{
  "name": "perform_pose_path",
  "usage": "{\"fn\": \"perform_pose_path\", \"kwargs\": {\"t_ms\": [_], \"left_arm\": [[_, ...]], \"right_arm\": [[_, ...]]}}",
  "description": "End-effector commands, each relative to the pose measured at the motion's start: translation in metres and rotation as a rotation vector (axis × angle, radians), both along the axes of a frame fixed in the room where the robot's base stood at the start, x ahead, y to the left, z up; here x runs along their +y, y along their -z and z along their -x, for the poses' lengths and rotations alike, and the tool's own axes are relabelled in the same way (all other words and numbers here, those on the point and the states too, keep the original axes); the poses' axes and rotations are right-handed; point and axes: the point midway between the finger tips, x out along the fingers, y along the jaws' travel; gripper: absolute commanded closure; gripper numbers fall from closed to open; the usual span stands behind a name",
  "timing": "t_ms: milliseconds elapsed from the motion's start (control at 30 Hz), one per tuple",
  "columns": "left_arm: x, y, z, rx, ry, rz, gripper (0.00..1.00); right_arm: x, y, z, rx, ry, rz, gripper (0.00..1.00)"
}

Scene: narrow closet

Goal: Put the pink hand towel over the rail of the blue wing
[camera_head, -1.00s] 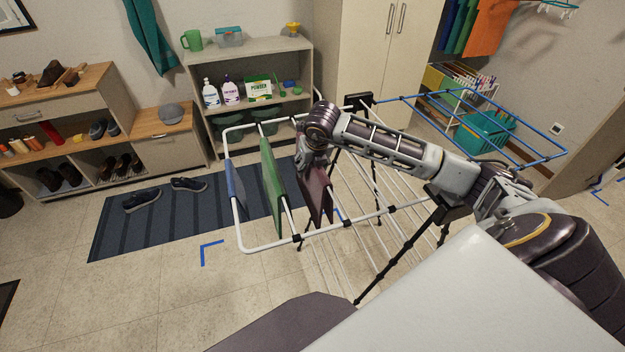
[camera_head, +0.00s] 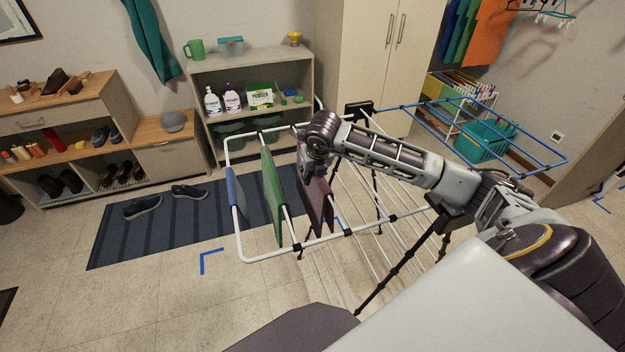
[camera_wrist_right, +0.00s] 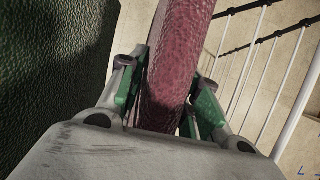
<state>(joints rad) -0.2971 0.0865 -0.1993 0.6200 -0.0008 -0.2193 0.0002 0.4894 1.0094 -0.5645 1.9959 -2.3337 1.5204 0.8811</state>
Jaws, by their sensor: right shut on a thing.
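The pink hand towel (camera_head: 317,204), dark maroon in the head view, hangs over a rail of the white wing (camera_head: 262,257) of the drying rack. My right gripper (camera_head: 313,168) is at its top edge, partly hidden by my own wrist. In the right wrist view the towel (camera_wrist_right: 176,62) stands between the two fingers (camera_wrist_right: 165,95), which are shut on it. The blue wing (camera_head: 520,122) spreads on the rack's other side, to the right, its rails bare. My left gripper is not in view.
A green towel (camera_head: 273,195) hangs close left of the pink one, with a blue cloth (camera_head: 236,192) beyond it. My right arm crosses above the rack. A teal basket (camera_head: 484,142) stands behind the blue wing. A tall cupboard (camera_head: 375,60) stands behind the rack.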

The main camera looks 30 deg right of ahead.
Motion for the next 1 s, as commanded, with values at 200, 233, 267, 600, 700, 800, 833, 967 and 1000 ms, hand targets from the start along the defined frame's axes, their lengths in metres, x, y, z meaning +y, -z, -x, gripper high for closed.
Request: {"fn": "perform_pose_path", "kwargs": {"t_ms": [200,233,267,600,700,800,833,967,1000], "left_arm": [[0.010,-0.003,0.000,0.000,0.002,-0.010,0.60],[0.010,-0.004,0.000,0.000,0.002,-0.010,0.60],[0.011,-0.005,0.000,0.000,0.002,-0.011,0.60],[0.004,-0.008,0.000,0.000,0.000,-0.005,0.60],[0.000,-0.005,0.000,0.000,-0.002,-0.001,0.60],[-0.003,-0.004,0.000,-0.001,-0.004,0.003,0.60],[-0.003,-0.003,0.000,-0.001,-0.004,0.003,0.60],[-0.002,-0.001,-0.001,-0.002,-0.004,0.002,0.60],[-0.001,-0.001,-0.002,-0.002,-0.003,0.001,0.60]], "right_arm": [[0.000,-0.002,0.000,-0.001,0.000,0.000,1.00],[0.000,-0.003,0.000,-0.001,0.000,0.000,1.00],[0.000,-0.003,0.000,-0.001,0.000,0.000,1.00],[0.000,-0.026,-0.002,-0.007,0.000,0.001,1.00],[0.000,-0.042,-0.002,-0.006,0.001,0.000,1.00],[0.000,-0.059,-0.002,-0.007,0.000,0.000,1.00],[0.000,-0.065,-0.001,-0.007,-0.001,0.000,1.00],[0.000,-0.087,-0.001,-0.006,0.000,0.001,1.00],[0.000,-0.094,-0.001,-0.006,-0.001,0.000,1.00]]}}
